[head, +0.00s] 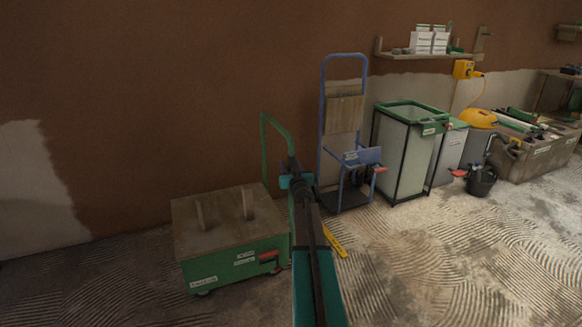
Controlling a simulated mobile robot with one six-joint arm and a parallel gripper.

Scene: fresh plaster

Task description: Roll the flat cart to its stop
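The flat cart (228,254) stands at the lower left by the wall, a low green body with a brown top, two upright pieces on it, small wheels and a red part at its front right. Its green push handle (263,150) rises at the right end. My arm reaches up from the bottom centre, and my gripper (296,181) is at the handle's right post, overlapping it in the picture. I cannot tell whether it touches the post, and its fingers are too small and dark to read. A yellow bar (335,241) lies on the floor right of my arm; I cannot tell whether it is the stop.
A blue hand truck (344,110) stands against the wall right of the cart. Beyond it are a green-rimmed bin (402,155), a black bucket (482,181) and a long wooden crate (538,153). A shelf (430,56) hangs above. The ridged floor at the lower right is clear.

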